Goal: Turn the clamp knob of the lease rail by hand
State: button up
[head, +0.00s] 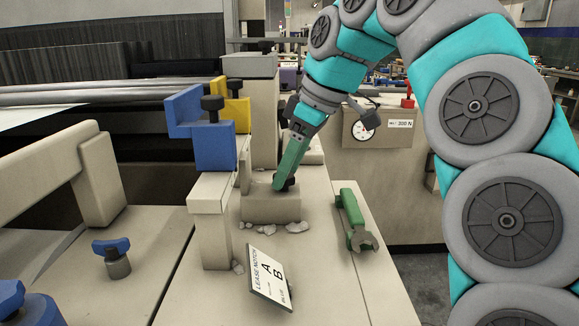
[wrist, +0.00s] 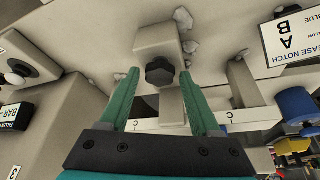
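A black lobed knob (wrist: 160,71) sits on a beige block (wrist: 157,42) in the wrist view; I take it for the clamp knob. My gripper (wrist: 160,76) is open, its green fingers on either side of the knob, tips about level with it in the picture. Whether they touch it I cannot tell. In the head view my gripper (head: 281,180) points down at the beige block (head: 270,208), and its fingers largely hide the knob. A "LEASE NOTCH A B" plate (head: 269,279) stands in front of the block.
A blue bracket (head: 212,145) and a yellow bracket (head: 238,112) with black knobs stand left of the gripper. A green tool (head: 355,220) lies to the right. A dial gauge box (head: 378,150) stands behind. A blue-winged knob (head: 112,258) is at front left.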

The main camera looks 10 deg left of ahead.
grip_shut()
dwell(0.5)
jog(key=m, duration=0.1)
jog(key=m+t+b, duration=0.1)
jog(key=m, duration=0.1)
jog(key=shift+s+f+m, duration=0.1)
jog(key=shift+s+m, duration=0.1)
jog(key=shift+m, duration=0.1)
jog(key=m+t+h, duration=0.1)
jog(key=m, duration=0.2)
jog(key=shift+s+m+t, duration=0.1)
jog(key=shift+m+t, duration=0.2)
jog(key=m, duration=0.1)
jog(key=m+h, duration=0.1)
jog(key=m, duration=0.2)
jog(key=shift+s+a+m+t+h, duration=0.1)
jog(key=shift+a+m+t+h, duration=0.2)
jog(key=shift+t, duration=0.1)
jog(key=shift+a+m+t+h+p, duration=0.15)
jog(key=shift+m+h+p, duration=0.15)
jog(key=shift+m, duration=0.6)
jog(key=shift+a+m+t+h+p, duration=0.15)
jog(key=shift+m+h, duration=0.25)
jog(key=shift+m, duration=0.5)
jog(key=shift+d, duration=0.1)
